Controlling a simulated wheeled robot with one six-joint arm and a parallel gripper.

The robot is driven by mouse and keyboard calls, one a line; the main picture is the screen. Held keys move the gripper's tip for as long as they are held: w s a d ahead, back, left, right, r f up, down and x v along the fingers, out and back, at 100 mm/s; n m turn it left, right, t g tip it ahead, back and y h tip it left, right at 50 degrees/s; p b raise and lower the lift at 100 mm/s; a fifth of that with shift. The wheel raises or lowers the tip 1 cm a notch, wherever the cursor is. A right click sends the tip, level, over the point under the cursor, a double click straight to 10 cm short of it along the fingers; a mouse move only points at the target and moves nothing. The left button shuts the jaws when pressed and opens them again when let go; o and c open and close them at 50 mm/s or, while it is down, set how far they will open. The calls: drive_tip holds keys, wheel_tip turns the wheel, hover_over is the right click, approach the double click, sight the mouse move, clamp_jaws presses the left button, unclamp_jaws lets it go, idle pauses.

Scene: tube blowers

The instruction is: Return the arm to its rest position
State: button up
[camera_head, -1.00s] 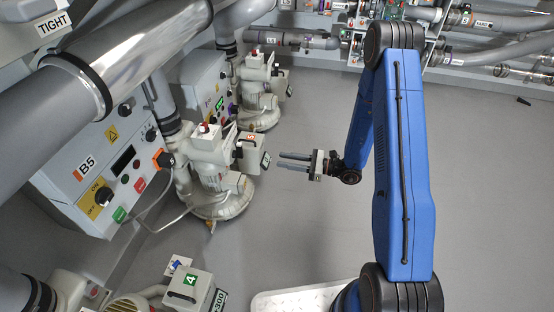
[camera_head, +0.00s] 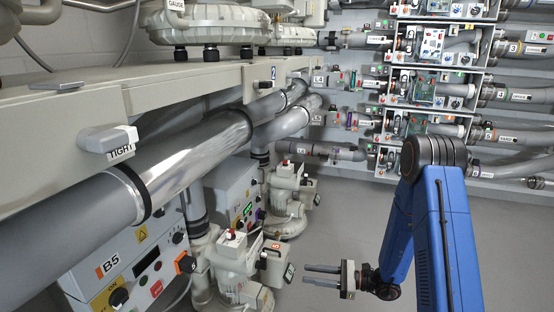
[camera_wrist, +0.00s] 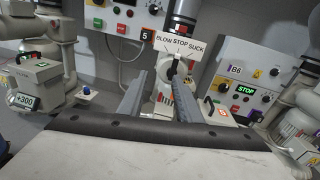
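My gripper (camera_head: 322,275) is at the lower middle of the head view, at the end of my blue arm. Its two grey fingers point left and are apart, with nothing between them. The fingers also show in the wrist view (camera_wrist: 154,97), with a clear gap. A blower (camera_head: 240,268) with an orange "5" label stands left of the fingertips, apart from them. In the wrist view, a "BLOW STOP SUCK" sign (camera_wrist: 179,45) with a dark knob shows beyond the fingertips. My arm reaches from the lower right, its elbow raised.
The B5 control box (camera_head: 130,262) and a large shiny pipe (camera_head: 190,155) fill the left side. A beige shelf (camera_head: 200,78) runs above them. A rack of pipes and panels (camera_head: 430,75) stands at the back right. Grey floor (camera_head: 340,215) between is clear.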

drive_tip(key=s+r+n+g+h, duration=0.65)
drive_tip(key=s+r+n, duration=0.55)
drive_tip(key=s+r, duration=0.5)
drive_tip(key=s+d+r+n+t+h, duration=0.3)
drive_tip(key=s+d+r+n+h, duration=0.1)
drive_tip(key=s+d, duration=0.3)
drive_tip(key=s+d+r+n+t+h, duration=0.3)
drive_tip(key=s+d+r+t+h, duration=0.1)
drive_tip(key=s+d, duration=0.4)
drive_tip(key=shift+r+n+h, duration=0.4)
drive_tip(key=shift+r+h, duration=0.5)
drive_tip(key=shift+h, duration=0.45)
drive_tip(key=shift+s+d, duration=0.1)
